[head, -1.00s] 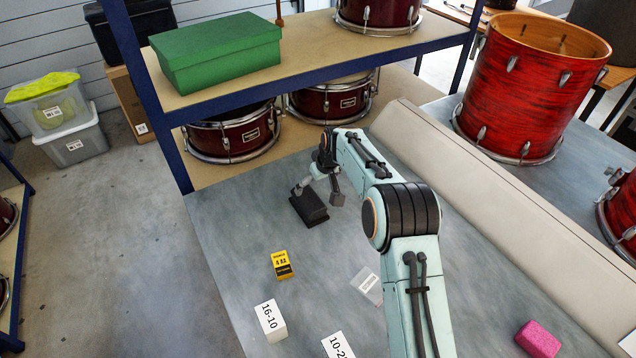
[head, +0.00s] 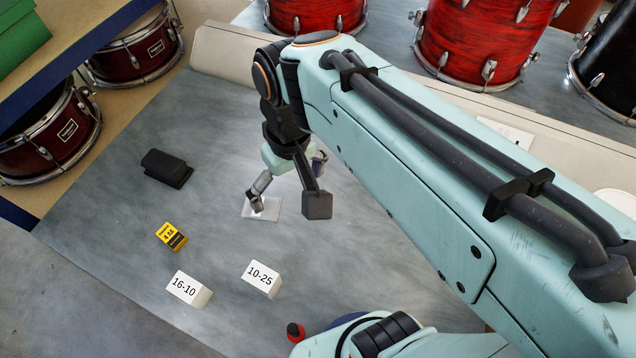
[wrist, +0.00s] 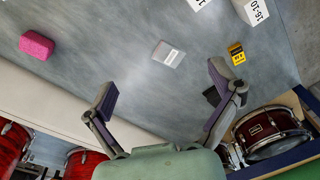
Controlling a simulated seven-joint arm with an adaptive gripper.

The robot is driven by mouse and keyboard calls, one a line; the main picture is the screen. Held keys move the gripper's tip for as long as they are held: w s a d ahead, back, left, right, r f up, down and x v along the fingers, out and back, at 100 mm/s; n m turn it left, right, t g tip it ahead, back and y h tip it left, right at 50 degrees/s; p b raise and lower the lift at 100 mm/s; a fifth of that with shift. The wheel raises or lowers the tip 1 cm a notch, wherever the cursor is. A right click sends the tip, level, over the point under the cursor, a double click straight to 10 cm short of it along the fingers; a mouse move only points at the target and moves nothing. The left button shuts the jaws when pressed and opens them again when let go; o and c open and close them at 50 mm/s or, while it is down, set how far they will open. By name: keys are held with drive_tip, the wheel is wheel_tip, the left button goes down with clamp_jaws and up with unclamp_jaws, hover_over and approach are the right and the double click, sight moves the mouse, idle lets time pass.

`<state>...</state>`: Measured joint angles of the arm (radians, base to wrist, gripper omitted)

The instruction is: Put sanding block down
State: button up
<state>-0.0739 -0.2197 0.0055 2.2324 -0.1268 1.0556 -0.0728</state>
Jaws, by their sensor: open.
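The dark sanding block (head: 167,168) lies flat on the grey bench top, at the left in the head view. My gripper (head: 287,200) is open and empty, above the bench to the right of the block and clearly apart from it. In the wrist view my gripper (wrist: 163,90) shows its two fingers spread wide with nothing between them. A dark piece of the sanding block (wrist: 212,96) shows there behind the right finger, which hides part of it.
A white packet (head: 268,210) lies beneath my gripper. A yellow box (head: 171,236) and white blocks marked 16-10 (head: 188,289) and 10-25 (head: 261,279) stand nearer. A pink block (wrist: 36,45) shows in the wrist view. Drums and a shelf border the bench.

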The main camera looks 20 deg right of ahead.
drive_tip(key=s+d+f+m, duration=0.1)
drive_tip(key=s+d+f, duration=0.1)
drive_tip(key=s, duration=0.8)
drive_tip(key=shift+s+f+m+g, duration=0.25)
drive_tip(key=shift+s+m+g, duration=0.15)
